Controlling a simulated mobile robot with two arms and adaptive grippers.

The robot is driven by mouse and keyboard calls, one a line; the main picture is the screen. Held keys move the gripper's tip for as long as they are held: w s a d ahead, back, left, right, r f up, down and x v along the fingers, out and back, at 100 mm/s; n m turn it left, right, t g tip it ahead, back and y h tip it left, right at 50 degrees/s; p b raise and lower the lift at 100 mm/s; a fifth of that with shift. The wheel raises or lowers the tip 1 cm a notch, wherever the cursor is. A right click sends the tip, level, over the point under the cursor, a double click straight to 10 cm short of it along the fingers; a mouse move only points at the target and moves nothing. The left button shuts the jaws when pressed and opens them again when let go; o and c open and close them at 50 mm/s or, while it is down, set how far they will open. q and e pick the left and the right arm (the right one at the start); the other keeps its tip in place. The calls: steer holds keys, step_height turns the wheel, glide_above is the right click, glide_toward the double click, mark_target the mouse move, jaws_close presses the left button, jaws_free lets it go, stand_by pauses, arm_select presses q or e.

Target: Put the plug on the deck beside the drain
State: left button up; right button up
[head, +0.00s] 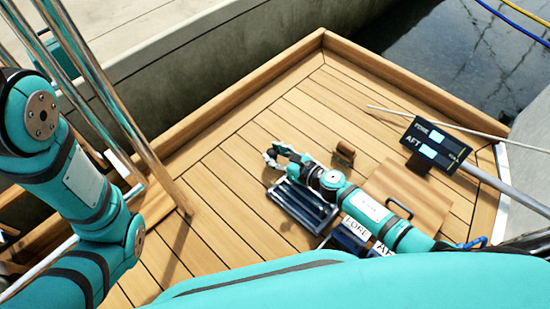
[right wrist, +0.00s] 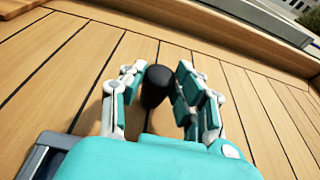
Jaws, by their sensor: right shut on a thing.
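My right gripper (head: 281,158) reaches over the wooden deck (head: 228,172) beside a blue-grey tray. I cannot make out the drain for certain in either view. My left arm comes in at the left, but its gripper is out of view.
The blue-grey tray (head: 283,202) has long dark slots. A small brown block (head: 344,151) and a wooden hatch panel (head: 432,197) are nearby. A FORE/AFT display (head: 435,144) stands at the right. Metal posts (head: 125,120) rise at the left. Deck planks behind the gripper are clear.

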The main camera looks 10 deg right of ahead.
steer(key=shift+f, duration=0.35)
steer(key=o, duration=1)
steer(key=shift+r, duration=0.1)
steer(key=shift+o, duration=0.2)
